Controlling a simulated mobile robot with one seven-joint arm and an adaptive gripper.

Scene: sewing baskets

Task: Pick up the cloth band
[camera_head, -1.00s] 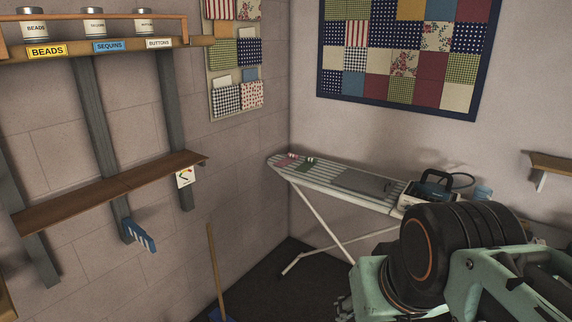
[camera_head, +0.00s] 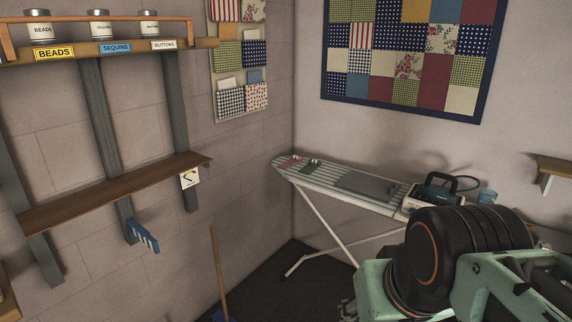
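I cannot clearly make out a cloth band. A small red-and-white item (camera_head: 291,161) and a small green item (camera_head: 312,167) lie on the far left end of the striped ironing board (camera_head: 325,178). They are too small to tell whether either is the band. My arm fills the lower right, in pale green and black, in front of the board's right side. A small dark part shows at the bottom edge, left of the arm. I cannot make out my gripper's fingers there.
A steam iron (camera_head: 438,190) and a blue cup (camera_head: 487,196) stand at the board's right end. A brown wall shelf (camera_head: 110,195) is on the left, below a shelf of labelled tins (camera_head: 100,28). A broom handle (camera_head: 218,270) stands near the corner. Dark floor shows below the board.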

